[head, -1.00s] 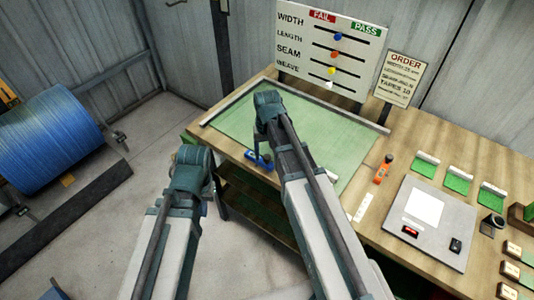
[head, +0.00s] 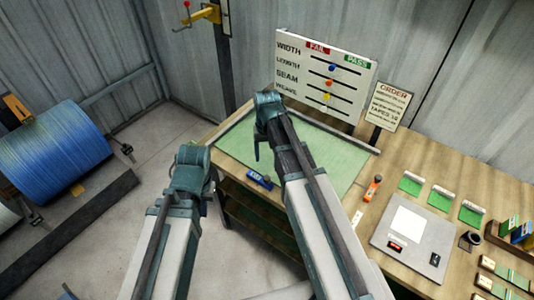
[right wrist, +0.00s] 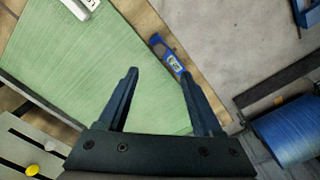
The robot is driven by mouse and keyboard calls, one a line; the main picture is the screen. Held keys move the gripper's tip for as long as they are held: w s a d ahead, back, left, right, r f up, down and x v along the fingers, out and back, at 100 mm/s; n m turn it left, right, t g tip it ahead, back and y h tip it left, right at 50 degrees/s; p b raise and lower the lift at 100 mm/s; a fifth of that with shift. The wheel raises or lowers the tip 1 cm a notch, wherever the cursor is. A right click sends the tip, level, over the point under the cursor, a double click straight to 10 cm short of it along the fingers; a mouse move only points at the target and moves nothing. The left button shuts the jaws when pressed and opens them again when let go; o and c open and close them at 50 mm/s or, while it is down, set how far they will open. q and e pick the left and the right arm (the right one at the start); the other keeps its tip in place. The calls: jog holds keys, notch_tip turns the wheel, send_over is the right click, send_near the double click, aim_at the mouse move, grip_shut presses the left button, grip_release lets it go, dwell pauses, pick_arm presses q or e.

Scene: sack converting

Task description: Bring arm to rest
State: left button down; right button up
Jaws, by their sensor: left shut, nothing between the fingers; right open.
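My left arm comes up from the bottom of the head view, its gripper (head: 204,207) mostly hidden behind the wrist. It is shut and empty, over the floor beside the bench's left end. My right arm reaches over the bench (head: 400,165). Its gripper (head: 257,146) is largely hidden by the wrist in the head view. In the right wrist view the two fingers of this gripper (right wrist: 157,88) are apart with nothing held, above the green mat (right wrist: 75,60). A blue gauge (right wrist: 168,55) lies near the mat's edge, apart from the fingers; it also shows in the head view (head: 258,180).
A pass/fail board (head: 323,80) and an order sign (head: 388,105) stand at the bench's back. A grey scale (head: 412,241), green sample pads (head: 441,199) and an orange-topped tool (head: 372,189) occupy the right side. A blue roll (head: 55,155) stands left; open floor lies between.

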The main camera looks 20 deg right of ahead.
pick_arm(q)
jog(key=shift+r, duration=0.45)
pick_arm(e)
jog(key=shift+r, duration=0.45)
